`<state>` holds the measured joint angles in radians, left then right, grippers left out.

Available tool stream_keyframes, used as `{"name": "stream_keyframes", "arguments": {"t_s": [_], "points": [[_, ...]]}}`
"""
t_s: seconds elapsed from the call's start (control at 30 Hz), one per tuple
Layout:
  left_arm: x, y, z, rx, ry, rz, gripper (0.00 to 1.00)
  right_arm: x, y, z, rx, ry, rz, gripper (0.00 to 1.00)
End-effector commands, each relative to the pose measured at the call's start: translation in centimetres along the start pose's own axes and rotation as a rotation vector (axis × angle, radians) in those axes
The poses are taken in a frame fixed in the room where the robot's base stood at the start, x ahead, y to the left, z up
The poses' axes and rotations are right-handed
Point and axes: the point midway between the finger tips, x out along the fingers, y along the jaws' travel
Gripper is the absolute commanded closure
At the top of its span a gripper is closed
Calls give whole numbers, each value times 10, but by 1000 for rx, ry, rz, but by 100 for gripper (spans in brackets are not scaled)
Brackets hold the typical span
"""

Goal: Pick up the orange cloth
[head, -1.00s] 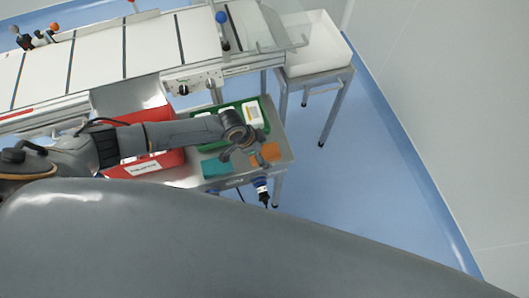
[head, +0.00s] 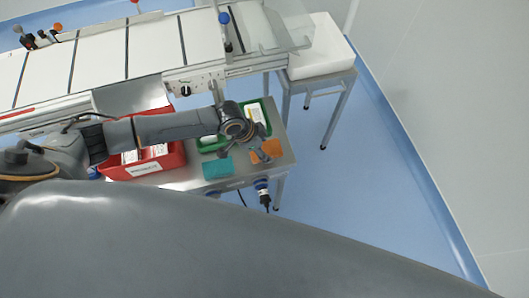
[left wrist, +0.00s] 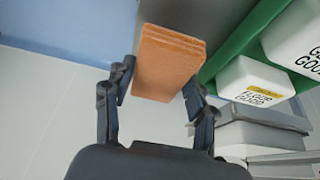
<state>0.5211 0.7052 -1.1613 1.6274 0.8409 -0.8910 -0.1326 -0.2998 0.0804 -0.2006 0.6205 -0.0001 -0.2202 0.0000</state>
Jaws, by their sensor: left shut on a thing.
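The orange cloth (head: 272,149) is a folded stack near the right end of the metal side table. In the left wrist view the cloth (left wrist: 168,62) lies between the two dark fingers. My left gripper (head: 259,151) reaches over the table and is shut on the cloth, and its fingers (left wrist: 160,76) flank the cloth's sides. Part of the cloth is hidden under the fingers in the head view. I cannot tell whether it is clear of the table top. My right gripper is not in view.
A teal cloth (head: 218,168) lies left of the orange one. A green tray (head: 268,118) with white bottles (left wrist: 258,82) stands just behind. A red bin (head: 172,160) is further left, below the conveyor (head: 100,58). A white container (head: 318,52) stands on a stand at right. Open floor lies right.

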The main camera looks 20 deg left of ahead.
Motion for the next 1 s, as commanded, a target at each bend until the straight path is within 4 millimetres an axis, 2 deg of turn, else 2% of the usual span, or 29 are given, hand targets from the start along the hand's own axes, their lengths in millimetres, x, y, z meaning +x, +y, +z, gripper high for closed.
{"name": "stream_keyframes", "arguments": {"t_s": [0.03, 0.2, 0.4, 0.7, 1.0], "points": [[-14, 1, 10, 0, -7, -2, 67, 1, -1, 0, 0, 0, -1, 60], [-64, 6, 25, 0, -7, -3, 67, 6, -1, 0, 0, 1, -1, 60], [-101, 16, 61, 0, -12, -1, 67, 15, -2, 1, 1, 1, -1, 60], [-131, 22, 86, -1, -8, -1, 67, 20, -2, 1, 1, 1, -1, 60], [-136, 23, 89, -1, -6, 0, 67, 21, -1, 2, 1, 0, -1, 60]]}}
